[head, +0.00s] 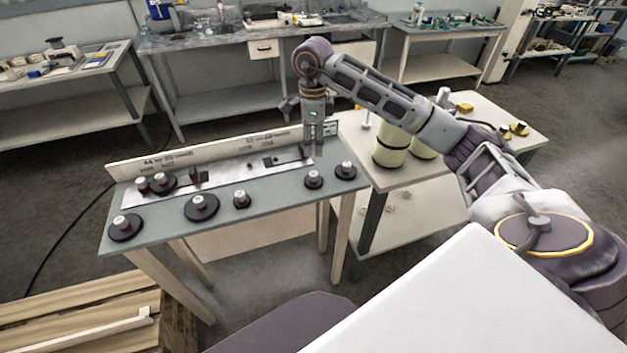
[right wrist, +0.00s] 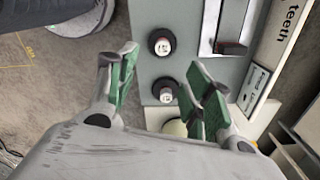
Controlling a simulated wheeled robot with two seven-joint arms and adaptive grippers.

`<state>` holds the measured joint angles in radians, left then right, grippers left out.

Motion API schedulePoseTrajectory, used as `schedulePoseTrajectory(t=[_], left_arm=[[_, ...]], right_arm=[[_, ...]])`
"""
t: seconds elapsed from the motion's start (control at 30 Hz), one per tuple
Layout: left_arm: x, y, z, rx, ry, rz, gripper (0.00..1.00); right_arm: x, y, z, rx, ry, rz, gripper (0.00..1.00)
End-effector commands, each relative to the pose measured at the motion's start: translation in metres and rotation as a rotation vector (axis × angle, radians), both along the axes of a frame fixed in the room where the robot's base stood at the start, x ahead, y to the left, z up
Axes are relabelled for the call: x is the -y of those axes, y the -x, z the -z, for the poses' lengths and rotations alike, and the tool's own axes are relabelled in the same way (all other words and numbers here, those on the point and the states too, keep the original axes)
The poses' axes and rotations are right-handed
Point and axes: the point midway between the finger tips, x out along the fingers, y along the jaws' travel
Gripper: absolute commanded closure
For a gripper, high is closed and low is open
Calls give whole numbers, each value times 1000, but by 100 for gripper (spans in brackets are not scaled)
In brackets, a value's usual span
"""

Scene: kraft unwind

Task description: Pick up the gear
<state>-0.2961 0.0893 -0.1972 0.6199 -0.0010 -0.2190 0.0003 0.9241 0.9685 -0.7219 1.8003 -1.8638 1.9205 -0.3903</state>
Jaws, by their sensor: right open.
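Several dark round gears with pale hubs stand on a grey-topped bench (head: 270,205) in the head view. They include one gear at the front left (head: 125,227), a wide one (head: 201,207), a small one (head: 241,199), and two at the right end (head: 313,180) (head: 345,171). My right gripper (head: 314,150) points down above the bench's right end, near those two. In the right wrist view, its open fingers (right wrist: 161,60) have two gears (right wrist: 161,42) (right wrist: 165,91) showing between them, apart from the fingers. My left gripper is not in view.
A pale lettered board (head: 215,150) stands along the bench's back edge, with a metal plate (head: 150,193) before it. A side table (head: 460,130) on the right holds cream cylinders (head: 391,148). A wooden pallet (head: 80,310) lies at the lower left.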

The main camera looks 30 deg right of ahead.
Motion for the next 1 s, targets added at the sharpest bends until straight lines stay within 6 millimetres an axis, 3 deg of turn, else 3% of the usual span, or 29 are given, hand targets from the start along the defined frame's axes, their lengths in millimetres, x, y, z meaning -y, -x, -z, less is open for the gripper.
schedulePoseTrajectory(t=[0.27, 0.8, 1.0], left_arm=[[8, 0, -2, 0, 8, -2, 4], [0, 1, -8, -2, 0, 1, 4], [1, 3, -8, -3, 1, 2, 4]], right_arm=[[0, 0, 16, -2, 0, 0, 49], [0, 0, 79, -1, -2, -1, 49], [0, 0, 86, 1, -2, -1, 49]])
